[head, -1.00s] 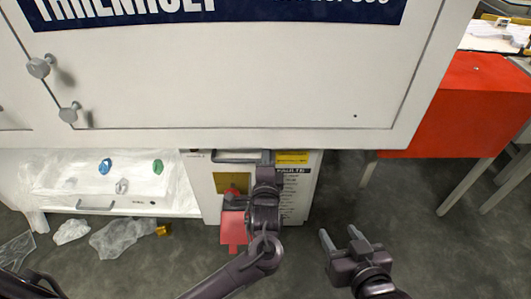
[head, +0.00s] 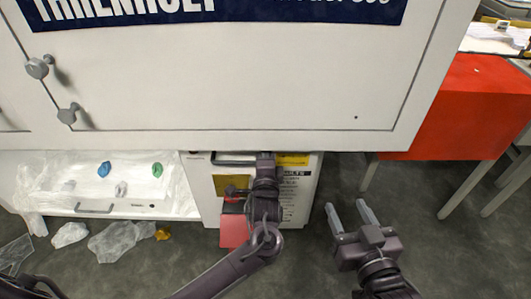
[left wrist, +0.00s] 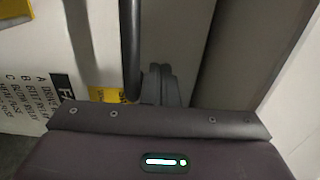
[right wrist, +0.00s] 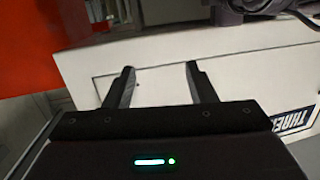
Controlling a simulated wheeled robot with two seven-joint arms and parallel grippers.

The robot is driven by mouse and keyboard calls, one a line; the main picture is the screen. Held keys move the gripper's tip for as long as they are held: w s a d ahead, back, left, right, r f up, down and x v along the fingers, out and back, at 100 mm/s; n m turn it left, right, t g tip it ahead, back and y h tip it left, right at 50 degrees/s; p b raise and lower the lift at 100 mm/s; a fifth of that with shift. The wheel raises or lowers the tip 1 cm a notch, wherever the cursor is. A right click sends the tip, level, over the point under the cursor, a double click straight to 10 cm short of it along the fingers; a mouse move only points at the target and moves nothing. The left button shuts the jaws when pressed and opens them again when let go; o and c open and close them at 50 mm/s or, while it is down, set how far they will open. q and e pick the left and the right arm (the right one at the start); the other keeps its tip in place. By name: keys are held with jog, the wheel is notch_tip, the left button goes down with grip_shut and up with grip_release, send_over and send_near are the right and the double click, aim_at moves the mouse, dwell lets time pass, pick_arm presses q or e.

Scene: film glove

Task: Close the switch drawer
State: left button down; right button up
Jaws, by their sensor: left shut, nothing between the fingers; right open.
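A white unit (head: 301,215) with a printed list and yellow labels stands below the big cabinet; it may be the switch drawer. A dark bar handle (head: 232,160) shows at its top, partly under the cabinet edge. In the left wrist view a dark bar (left wrist: 131,45) runs close beside my left gripper (left wrist: 160,82), which is shut and empty. In the head view this gripper (head: 265,162) is over the unit, its tips partly hidden. My right gripper (head: 350,216) is open and empty, right of the unit; its two fingers (right wrist: 160,75) stand apart.
The white cabinet (head: 230,90) overhangs the unit. A plastic-draped drawer (head: 130,207) with blue and green knobs lies to the left. A red tag (head: 233,232) hangs by my left arm. Plastic scraps (head: 118,240) lie on the floor. A red table (head: 460,105) stands right.

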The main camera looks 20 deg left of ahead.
pick_arm(q)
jog(key=shift+w+a+r+p, duration=0.2)
jog(key=shift+w+a, duration=0.05)
jog(key=shift+w, duration=0.3)
jog(key=shift+w+a+r+p, duration=0.15)
jog(key=shift+w+a, duration=0.05)
jog(key=shift+w, duration=0.3)
pick_arm(e)
jog(key=s+f+g+h, duration=0.1)
jog(key=s+f+g, duration=0.2)
jog(key=f, duration=0.3)
jog(key=shift+d+f, duration=0.2)
jog(key=shift+f, duration=0.15)
